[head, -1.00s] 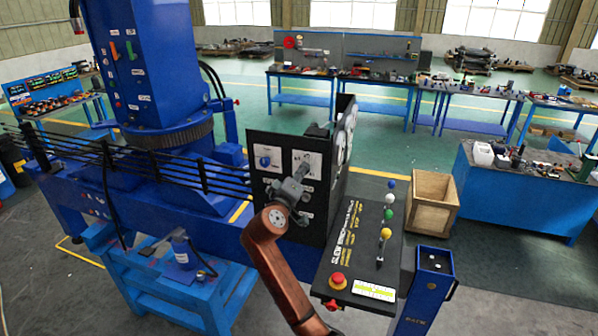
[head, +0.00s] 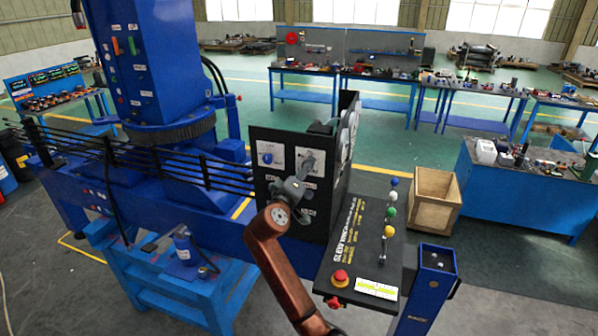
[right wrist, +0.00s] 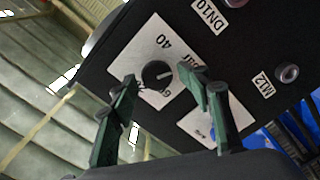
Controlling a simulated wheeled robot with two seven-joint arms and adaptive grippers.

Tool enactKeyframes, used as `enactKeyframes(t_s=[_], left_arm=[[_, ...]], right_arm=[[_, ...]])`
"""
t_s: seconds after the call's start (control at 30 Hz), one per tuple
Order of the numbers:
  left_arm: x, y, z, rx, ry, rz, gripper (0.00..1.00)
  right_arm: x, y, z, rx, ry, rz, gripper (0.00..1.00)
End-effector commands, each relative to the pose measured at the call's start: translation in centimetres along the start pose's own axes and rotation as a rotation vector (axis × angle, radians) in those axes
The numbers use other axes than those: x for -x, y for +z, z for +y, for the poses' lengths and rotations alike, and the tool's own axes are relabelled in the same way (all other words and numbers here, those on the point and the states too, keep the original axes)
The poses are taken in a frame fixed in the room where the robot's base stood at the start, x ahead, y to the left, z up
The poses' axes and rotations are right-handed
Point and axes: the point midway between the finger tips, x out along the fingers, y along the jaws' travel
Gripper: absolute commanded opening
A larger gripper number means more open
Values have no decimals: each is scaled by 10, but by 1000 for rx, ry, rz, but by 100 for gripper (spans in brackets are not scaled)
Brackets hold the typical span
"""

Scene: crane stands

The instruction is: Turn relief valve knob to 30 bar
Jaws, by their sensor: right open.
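The relief valve knob (right wrist: 157,73) is black and round with a pale pointer mark. It sits on a white scale plate (right wrist: 147,45) marked 40, with other lettering partly covered. In the right wrist view my right gripper (right wrist: 158,80) is open, its two dark green fingers on either side of the knob; I cannot tell whether they touch it. In the head view my right gripper (head: 306,170) is in front of the right white plate (head: 315,155) on the black panel (head: 262,137) and hides the knob there. My left gripper is not in view.
A blue knob (head: 266,158) is on the panel's left plate. A sloped console (head: 350,262) with coloured lever balls and a red button (head: 340,277) stands right of my arm. Black hoses (head: 195,170) run left of the panel. A wooden crate (head: 434,200) stands at right.

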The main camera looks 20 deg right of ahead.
Motion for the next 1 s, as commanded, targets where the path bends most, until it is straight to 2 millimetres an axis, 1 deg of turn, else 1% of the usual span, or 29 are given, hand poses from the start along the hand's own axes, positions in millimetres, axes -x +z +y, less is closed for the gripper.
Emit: enactKeyframes(t_s=[0.13,0.27,0.5,0.6,0.7,0.83,1.0], left_arm=[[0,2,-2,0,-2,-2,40],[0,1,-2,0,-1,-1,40],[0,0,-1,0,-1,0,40],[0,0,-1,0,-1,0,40],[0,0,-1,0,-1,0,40],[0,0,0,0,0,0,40],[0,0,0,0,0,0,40]], right_arm=[[4,-1,1,-1,2,3,43],[21,-1,0,-3,1,2,43],[71,0,-1,-3,-2,1,43],[89,-1,-1,-3,-3,2,43],[104,-1,-2,0,-2,1,43],[115,0,-1,-1,-2,0,43],[119,0,-1,0,0,-1,43]])
